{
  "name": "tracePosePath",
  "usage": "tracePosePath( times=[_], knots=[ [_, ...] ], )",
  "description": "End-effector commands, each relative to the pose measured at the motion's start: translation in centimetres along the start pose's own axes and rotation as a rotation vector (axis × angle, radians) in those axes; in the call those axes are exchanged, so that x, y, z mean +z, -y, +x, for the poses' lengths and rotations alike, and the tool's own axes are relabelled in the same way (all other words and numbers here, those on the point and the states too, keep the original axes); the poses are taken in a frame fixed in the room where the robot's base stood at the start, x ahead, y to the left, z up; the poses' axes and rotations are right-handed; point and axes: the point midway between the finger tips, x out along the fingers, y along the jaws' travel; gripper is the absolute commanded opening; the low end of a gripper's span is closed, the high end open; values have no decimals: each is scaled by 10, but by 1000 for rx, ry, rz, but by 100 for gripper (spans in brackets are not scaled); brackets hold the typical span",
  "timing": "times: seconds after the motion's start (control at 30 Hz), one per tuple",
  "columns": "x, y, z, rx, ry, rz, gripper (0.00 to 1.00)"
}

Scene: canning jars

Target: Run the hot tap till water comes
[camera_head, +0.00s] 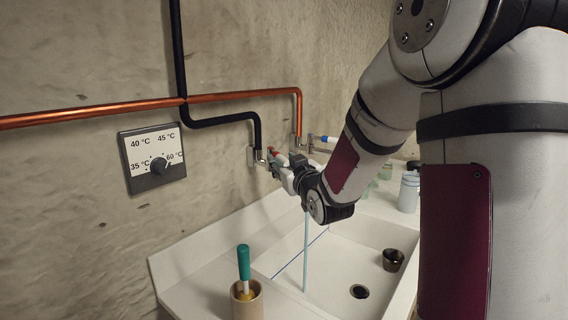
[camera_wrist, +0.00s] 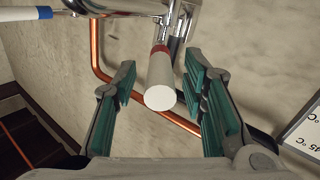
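The hot tap handle (camera_wrist: 161,85) is a white lever with a red band, pointing toward the wrist camera. My gripper (camera_wrist: 158,66) is open, with one green-padded finger on each side of this handle and gaps visible. The head view shows my gripper (camera_head: 292,175) at the wall tap, largely covering it. A red band (camera_head: 273,153) shows just left of it. The cold handle (camera_wrist: 25,13) is white with a blue band, and it also shows in the head view (camera_head: 323,139). A pale blue water stream (camera_head: 306,250) falls straight from below my gripper into the sink (camera_head: 335,262).
A temperature dial (camera_head: 153,157) is on the wall at left. Copper (camera_head: 95,110) and black (camera_head: 178,60) pipes run along the wall. A holder (camera_head: 247,301) with a green-handled tool stands at the front left.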

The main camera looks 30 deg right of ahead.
Motion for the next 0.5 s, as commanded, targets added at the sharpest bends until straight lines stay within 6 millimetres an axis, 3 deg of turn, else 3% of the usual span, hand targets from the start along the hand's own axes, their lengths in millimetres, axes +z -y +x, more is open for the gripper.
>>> tracePosePath(
  times=[0.03, 0.2, 0.5],
  knots=[
    [0, 0, 0, 0, 0, 0, 39],
    [0, 0, 0, 0, 0, 0, 0],
    [0, -1, 0, -5, -1, 0, 0]
  ],
)
